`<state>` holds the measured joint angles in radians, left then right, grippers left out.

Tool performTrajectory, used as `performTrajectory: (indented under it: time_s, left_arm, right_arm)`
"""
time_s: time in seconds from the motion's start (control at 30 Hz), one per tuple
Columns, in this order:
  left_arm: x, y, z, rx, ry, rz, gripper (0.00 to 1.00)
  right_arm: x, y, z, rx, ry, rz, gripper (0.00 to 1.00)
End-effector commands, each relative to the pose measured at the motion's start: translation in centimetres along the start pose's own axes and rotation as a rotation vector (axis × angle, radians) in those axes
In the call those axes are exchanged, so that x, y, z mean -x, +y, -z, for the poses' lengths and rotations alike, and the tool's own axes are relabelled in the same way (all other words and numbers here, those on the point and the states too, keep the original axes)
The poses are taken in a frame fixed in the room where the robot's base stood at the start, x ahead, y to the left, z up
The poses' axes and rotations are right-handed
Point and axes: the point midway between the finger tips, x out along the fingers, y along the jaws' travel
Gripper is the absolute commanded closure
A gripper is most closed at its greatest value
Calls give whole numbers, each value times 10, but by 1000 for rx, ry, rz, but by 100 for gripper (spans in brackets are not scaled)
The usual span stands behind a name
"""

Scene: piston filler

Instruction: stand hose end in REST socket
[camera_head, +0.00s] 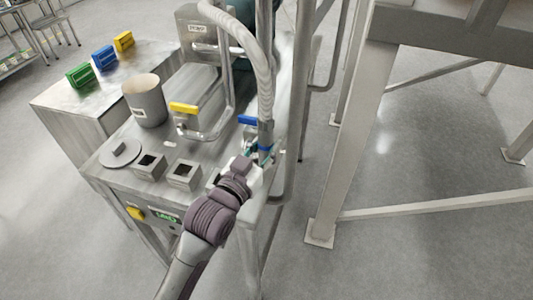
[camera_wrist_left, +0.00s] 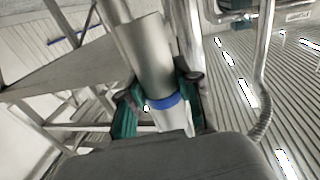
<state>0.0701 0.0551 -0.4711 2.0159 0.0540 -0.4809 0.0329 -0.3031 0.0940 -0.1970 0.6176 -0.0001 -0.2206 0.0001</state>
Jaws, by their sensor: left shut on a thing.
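The hose end (camera_head: 266,132) is a grey cylinder with a blue band, hanging from a ribbed pale hose (camera_head: 262,75). My left gripper (camera_head: 263,156) is shut on it near the right edge of the steel table. In the left wrist view, the hose end (camera_wrist_left: 148,65) stands between the green finger pads of the gripper (camera_wrist_left: 158,108), with the blue band between them. Two square sockets, one (camera_head: 149,165) and another (camera_head: 184,175), stand on the table left of the gripper. I cannot read which is REST. The hose end's lower tip is hidden. My right gripper is not in view.
A grey cup (camera_head: 145,101), a round lid (camera_head: 121,153), a yellow-handled valve (camera_head: 184,108) and a blue handle (camera_head: 247,120) are on the table. Bent steel pipe rises behind. A frame leg (camera_head: 345,130) stands to the right, with open floor between.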

Motion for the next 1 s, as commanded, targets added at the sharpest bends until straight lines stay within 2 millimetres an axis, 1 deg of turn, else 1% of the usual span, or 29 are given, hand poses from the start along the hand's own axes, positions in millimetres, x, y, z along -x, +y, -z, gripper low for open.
performTrajectory:
  time_s: [0.03, 0.1, 0.23, 0.4, 0.5, 0.83, 1.0]
  left_arm:
    - [0, 0, 6, 0, 6, 0, 100]
    - [0, 0, 12, 1, 6, 0, 100]
    - [0, 0, 22, 1, 5, -1, 100]
    - [0, 0, 34, 0, 5, -1, 100]
    - [0, 0, 38, 0, 3, 0, 100]
    - [1, 0, 38, 0, 3, 1, 100]
    - [5, -9, 31, 2, 1, 33, 100]
  right_arm:
    - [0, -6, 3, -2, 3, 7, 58]
    - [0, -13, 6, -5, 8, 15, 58]
    - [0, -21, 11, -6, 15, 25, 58]
    - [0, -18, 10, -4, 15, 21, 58]
    - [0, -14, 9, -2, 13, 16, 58]
    - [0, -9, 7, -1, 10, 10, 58]
    - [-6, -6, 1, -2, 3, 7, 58]
